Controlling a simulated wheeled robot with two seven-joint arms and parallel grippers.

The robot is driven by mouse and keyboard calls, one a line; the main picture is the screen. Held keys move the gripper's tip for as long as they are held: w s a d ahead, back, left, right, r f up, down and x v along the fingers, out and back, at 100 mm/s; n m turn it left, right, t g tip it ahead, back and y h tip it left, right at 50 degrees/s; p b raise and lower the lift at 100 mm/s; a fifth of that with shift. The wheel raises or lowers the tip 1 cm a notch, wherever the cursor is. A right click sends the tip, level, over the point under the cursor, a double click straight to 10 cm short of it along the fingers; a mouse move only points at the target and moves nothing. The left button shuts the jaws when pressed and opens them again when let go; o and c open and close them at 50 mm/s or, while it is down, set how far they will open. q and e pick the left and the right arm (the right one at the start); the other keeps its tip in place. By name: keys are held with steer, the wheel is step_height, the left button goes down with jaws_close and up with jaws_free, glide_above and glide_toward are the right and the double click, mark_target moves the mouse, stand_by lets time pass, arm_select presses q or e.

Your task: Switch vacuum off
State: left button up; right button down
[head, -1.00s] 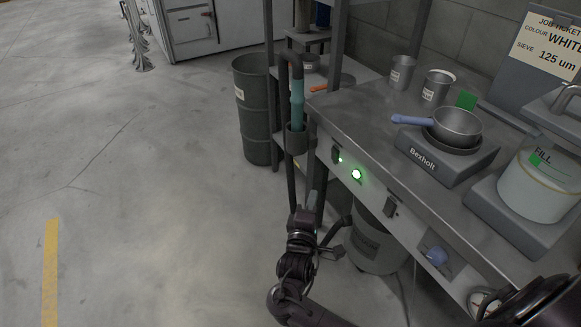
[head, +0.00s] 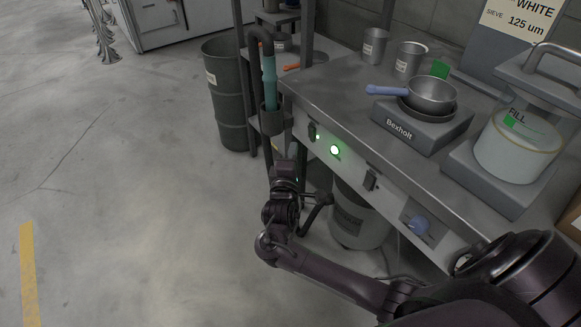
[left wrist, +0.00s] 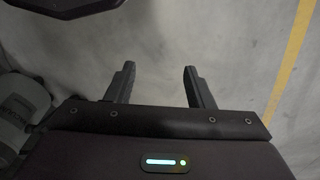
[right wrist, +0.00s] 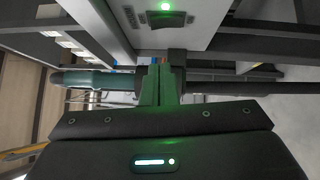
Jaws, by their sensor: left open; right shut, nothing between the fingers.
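My right gripper (head: 292,155) is just left of and below that rocker switch. In the right wrist view my right gripper (right wrist: 160,66) is shut and empty, pointing at the panel's lower edge, with a dark rocker switch (right wrist: 172,20) and green light above it. Contact cannot be told. My left gripper (left wrist: 157,75) is open and empty over bare floor.
A teal-handled hose (head: 269,80) hangs in a holder at the bench's left end. A grey drum (head: 358,215) stands under the bench. Floor to the left is clear.

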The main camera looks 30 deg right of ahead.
mark_target(309, 129)
arm_select(q)
steer(key=shift+s+r, duration=0.2)
steer(key=shift+r, duration=0.95)
arm_select(e)
steer(key=shift+w+d+r, duration=0.1)
steer(key=shift+w+d, duration=0.25)
steer(key=shift+d, duration=0.55)
steer(key=shift+w+d+r, duration=0.15)
steer(key=shift+w+d, duration=0.2)
steer(key=shift+d, duration=0.55)
steer(key=shift+w+d+r, duration=0.1)
steer(key=shift+w+d, duration=0.25)
steer(key=shift+d, duration=0.55)
steer(key=shift+d+r+m+p, duration=0.2)
steer(key=shift+m+p, duration=0.1)
steer(key=shift+p, duration=0.4)
arm_select(q)
steer(key=f, duration=0.5)
steer(key=shift+w+a, duration=0.15)
steer(key=shift+w, duration=0.15)
arm_select(e)
steer(key=shift+f, duration=0.1)
